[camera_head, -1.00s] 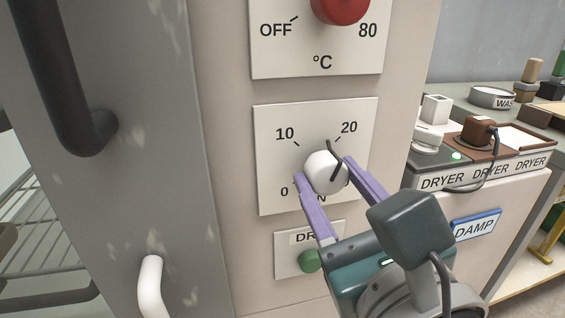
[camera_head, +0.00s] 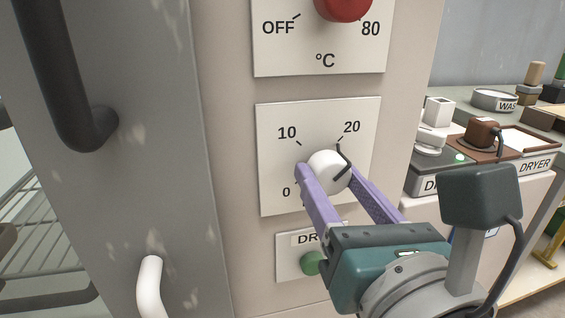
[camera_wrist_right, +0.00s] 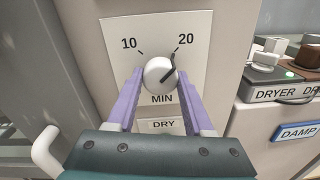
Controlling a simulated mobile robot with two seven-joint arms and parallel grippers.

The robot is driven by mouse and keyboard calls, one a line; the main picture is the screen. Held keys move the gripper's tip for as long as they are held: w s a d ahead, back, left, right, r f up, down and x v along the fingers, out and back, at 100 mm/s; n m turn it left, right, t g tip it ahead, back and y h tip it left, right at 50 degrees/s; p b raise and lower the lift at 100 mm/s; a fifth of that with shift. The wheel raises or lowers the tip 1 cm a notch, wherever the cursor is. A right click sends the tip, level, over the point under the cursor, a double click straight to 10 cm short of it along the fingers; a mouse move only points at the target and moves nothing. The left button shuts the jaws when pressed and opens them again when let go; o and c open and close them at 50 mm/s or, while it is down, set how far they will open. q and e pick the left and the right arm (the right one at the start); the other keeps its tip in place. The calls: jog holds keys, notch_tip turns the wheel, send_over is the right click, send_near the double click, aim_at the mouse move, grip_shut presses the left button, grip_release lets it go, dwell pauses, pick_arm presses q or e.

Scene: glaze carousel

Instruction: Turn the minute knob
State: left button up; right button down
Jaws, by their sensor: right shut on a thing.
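The white minute knob (camera_head: 329,172) sits on a pale plate (camera_head: 268,150) marked 0, 10 and 20. Its black pointer (camera_head: 344,160) is up at the right, by the tick for 20. My right gripper (camera_head: 328,172), with purple fingers and a teal body, is shut on the knob, one finger on each side. In the right wrist view the knob (camera_wrist_right: 160,74) sits between the fingers above the word MIN, with its pointer close to the 20 tick. My left gripper is not in view.
A red knob (camera_head: 343,8) on the OFF–80 °C plate is above. A green button (camera_head: 312,263) is below, partly behind my gripper. A black handle (camera_head: 85,130) and white handle (camera_head: 150,285) stick out at left. A dryer counter with switches and plugs is at right.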

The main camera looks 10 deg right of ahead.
jog(key=shift+c, duration=1.4)
grip_release()
jog(key=shift+s, duration=0.1)
jog(key=s+b, duration=0.3)
jog(key=s, duration=0.6)
jog(key=shift+s+b, duration=0.35)
jog(key=shift+s, duration=0.05)
